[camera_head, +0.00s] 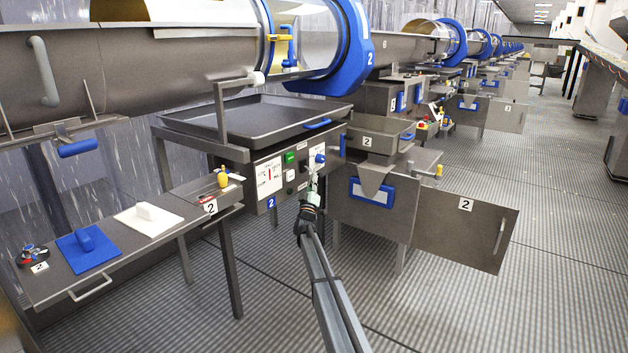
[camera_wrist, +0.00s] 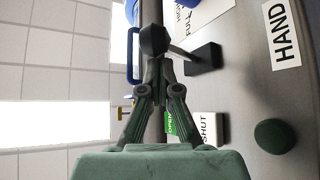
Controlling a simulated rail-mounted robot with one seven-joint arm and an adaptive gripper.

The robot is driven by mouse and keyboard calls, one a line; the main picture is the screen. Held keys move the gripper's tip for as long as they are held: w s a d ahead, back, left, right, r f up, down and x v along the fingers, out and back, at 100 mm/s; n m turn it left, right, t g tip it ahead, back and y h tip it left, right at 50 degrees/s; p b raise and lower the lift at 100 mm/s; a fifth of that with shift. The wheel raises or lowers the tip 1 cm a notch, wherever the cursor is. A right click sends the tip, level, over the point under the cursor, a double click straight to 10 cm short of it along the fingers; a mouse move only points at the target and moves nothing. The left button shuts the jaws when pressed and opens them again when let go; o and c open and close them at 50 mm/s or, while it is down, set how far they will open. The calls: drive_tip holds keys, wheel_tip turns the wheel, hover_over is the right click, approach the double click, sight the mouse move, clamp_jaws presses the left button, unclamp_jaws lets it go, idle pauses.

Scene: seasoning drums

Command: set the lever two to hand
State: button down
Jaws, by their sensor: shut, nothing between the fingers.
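Machine two's grey control panel (camera_head: 268,172) is on the front below the tray in the head view. In the wrist view a lever with a dark faceted knob (camera_wrist: 153,40) has a thin pale rod running to a black block (camera_wrist: 205,58) on the panel. A white HAND label (camera_wrist: 282,33) is at the upper right. My gripper (camera_wrist: 155,65) is shut, with its fingertips at the knob; whether they touch it is unclear. In the head view my gripper (camera_head: 313,187) is in front of the panel's right part and hides the lever there.
A green OPEN button (camera_wrist: 170,122), a white SHUT button (camera_wrist: 208,128) and a dark green round knob (camera_wrist: 275,135) are nearby. A blue knob (camera_head: 320,158) is just above my gripper. An open door (camera_head: 450,222) is on the right; a side table (camera_head: 160,232) is on the left.

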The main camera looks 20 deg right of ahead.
drive_tip(key=shift+w+a+f, duration=0.15)
drive_tip(key=shift+w+f, duration=0.2)
drive_tip(key=shift+f, duration=0.5)
drive_tip(key=shift+a, duration=0.1)
